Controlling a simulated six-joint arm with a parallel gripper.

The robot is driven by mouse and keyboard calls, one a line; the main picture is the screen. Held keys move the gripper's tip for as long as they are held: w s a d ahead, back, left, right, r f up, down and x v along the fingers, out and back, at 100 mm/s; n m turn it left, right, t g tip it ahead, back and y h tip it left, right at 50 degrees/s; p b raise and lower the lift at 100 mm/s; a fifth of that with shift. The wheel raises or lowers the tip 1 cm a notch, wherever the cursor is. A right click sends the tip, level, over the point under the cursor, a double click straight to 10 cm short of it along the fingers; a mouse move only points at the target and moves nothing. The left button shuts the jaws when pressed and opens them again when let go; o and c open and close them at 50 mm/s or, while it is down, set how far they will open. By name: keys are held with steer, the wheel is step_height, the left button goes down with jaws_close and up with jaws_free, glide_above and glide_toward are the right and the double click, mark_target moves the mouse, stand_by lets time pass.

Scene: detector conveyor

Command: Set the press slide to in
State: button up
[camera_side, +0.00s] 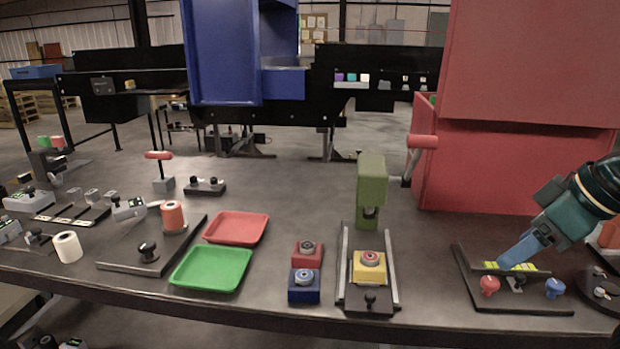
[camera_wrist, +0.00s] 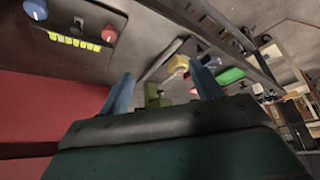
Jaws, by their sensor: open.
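The green press (camera_side: 371,190) stands at the back end of two pale rails (camera_side: 342,270). Its dark slide (camera_side: 368,307) sits at the front end of the rails, out from under the press head, with a black knob (camera_side: 370,297) on it. A yellow block (camera_side: 369,268) with a round ringed part on top rests on the slide. My gripper (camera_side: 515,258) is at the right, over the panel with the red and blue knobs, well apart from the slide. In the wrist view its blue fingers (camera_wrist: 163,88) are spread with nothing between them, and the press (camera_wrist: 153,97) shows small beyond.
The dark panel (camera_side: 515,298) has a red knob (camera_side: 489,286), a blue knob (camera_side: 555,288) and a yellow strip. A large red cabinet (camera_side: 515,165) with a side lever (camera_side: 422,141) stands behind. Red and blue blocks (camera_side: 304,292) and green and red trays (camera_side: 211,270) lie left of the press.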

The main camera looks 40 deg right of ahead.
steer(key=shift+w, duration=0.1)
steer(key=c, duration=0.4)
steer(key=shift+w+a+r+m, duration=0.2)
steer(key=shift+w+r+m, duration=0.1)
steer(key=shift+w+m, duration=0.15)
steer(key=m+g, duration=0.6)
steer(key=m, duration=0.6)
glide_above(371, 292)
steer(key=f, duration=0.2)
steer(key=shift+a+r, duration=0.1)
steer(key=shift+f, duration=0.2)
step_height(371, 292, down, 13)
steer(key=shift+f, duration=0.2)
jaws_close()
